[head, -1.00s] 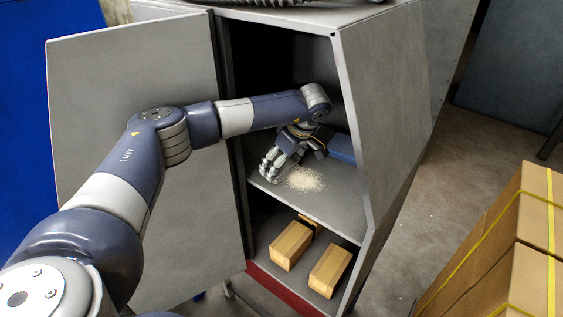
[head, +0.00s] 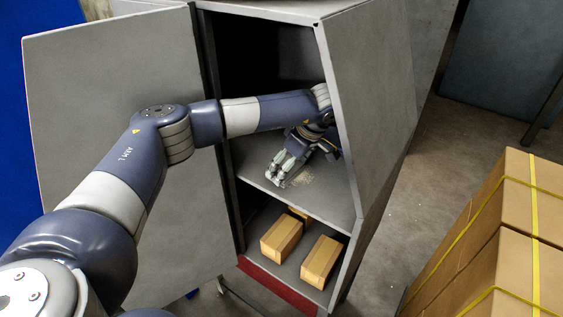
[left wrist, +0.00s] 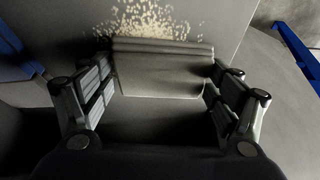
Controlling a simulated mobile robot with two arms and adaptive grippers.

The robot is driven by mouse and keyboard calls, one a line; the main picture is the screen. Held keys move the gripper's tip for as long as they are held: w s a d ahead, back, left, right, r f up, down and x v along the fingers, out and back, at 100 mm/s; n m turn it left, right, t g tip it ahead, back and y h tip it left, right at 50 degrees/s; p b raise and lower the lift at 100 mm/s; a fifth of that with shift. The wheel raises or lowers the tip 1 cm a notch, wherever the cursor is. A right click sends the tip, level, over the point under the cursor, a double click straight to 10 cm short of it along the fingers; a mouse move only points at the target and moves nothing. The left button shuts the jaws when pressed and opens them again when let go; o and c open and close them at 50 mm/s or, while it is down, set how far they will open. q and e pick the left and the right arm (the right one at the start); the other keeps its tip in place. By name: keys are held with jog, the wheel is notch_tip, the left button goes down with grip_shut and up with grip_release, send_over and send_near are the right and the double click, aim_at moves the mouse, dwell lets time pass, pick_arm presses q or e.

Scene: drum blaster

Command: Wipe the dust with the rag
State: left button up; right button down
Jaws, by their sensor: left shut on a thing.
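My left gripper (head: 283,170) reaches into the open cabinet, low over its upper shelf. In the left wrist view, its fingers are shut on a grey, flat-looking rag (left wrist: 160,68) held between them. The pale, grainy dust (head: 304,180) lies on the shelf beside the gripper, partly hidden by it in the head view. In the left wrist view the dust (left wrist: 150,18) spreads just beyond the rag's far edge. I cannot tell whether the rag touches the shelf. My right gripper is not in view.
The cabinet door (head: 120,110) stands open at left, and the cabinet side wall (head: 370,100) bounds the opening at right. Several brown boxes, one in front (head: 281,238), sit on the lower shelf. Large strapped cartons (head: 500,230) stand at right. Blue things (left wrist: 298,50) edge the wrist view.

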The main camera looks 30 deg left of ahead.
aim_at(300, 180)
pick_arm(q)
jog(key=shift+s+d+f, duration=0.1)
jog(key=shift+s+d, duration=0.05)
jog(key=shift+d, duration=1.1)
jog(key=shift+s+d+f, duration=0.1)
jog(key=shift+s+d, duration=0.05)
jog(key=shift+d, duration=1.05)
jog(key=shift+d+b, duration=0.3)
jog(key=shift+d, duration=0.05)
jog(key=shift+s+d, duration=0.15)
jog(key=shift+d, duration=0.25)
jog(key=shift+c, duration=0.4)
jog(key=shift+b, duration=0.4)
jog(key=shift+a+r, duration=0.15)
jog(key=shift+a, duration=0.35)
jog(key=shift+w+a+r, duration=0.3)
jog(key=shift+w+r, duration=0.05)
